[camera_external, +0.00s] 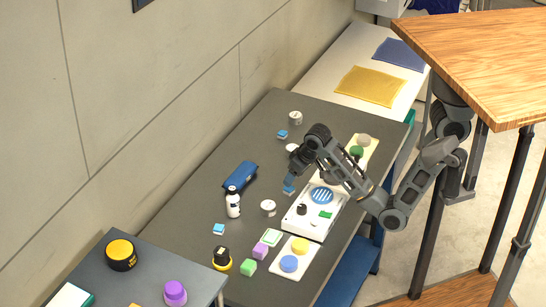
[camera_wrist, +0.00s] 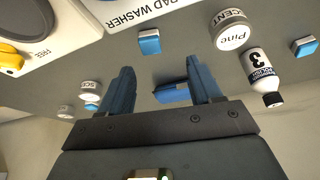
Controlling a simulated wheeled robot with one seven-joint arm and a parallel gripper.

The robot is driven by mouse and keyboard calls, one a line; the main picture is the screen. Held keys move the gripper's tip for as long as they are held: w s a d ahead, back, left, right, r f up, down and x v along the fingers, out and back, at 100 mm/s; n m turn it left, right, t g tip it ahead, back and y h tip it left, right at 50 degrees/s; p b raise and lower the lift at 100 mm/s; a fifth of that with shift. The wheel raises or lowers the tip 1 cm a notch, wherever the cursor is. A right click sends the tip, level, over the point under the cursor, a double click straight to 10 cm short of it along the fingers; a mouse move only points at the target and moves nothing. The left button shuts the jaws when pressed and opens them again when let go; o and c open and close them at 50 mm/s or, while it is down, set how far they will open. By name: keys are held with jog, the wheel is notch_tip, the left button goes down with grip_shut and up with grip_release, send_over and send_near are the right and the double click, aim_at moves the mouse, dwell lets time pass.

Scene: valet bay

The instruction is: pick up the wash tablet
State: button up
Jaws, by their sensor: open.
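Several small blue-and-white blocks, which look like wash tablets, lie apart on the dark table. One wash tablet (camera_external: 289,190) is just below my gripper (camera_external: 291,181). It also shows in the wrist view (camera_wrist: 149,42), beyond the fingertips and between the pad washer and my gripper (camera_wrist: 158,66). A second tablet (camera_external: 218,229) lies near the front left and shows at the right of the wrist view (camera_wrist: 304,46). A third (camera_external: 282,134) lies toward the back. My gripper's fingers are apart with nothing held; I cannot tell how high the tips are.
The white pad washer (camera_external: 302,226) stands right of the near tablet. A Pine scent tin (camera_external: 268,207), a white bottle (camera_external: 233,202) and a blue case (camera_external: 239,175) stand to the left. The case shows behind my fingers in the wrist view (camera_wrist: 172,93). A wall borders the table.

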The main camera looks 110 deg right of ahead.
aim_at(291, 188)
jog(key=shift+s+d+p+x, duration=0.1)
jog(key=shift+s+x, duration=0.15)
jog(key=shift+x, duration=1.05)
jog(key=shift+s+d+p+x, duration=0.15)
jog(key=shift+s+x, duration=0.1)
jog(key=shift+x, duration=1.1)
jog(key=shift+s+d+p+x, duration=0.1)
jog(key=shift+s+x, duration=0.1)
jog(key=shift+x, duration=1.1)
jog(key=c, duration=1.1)
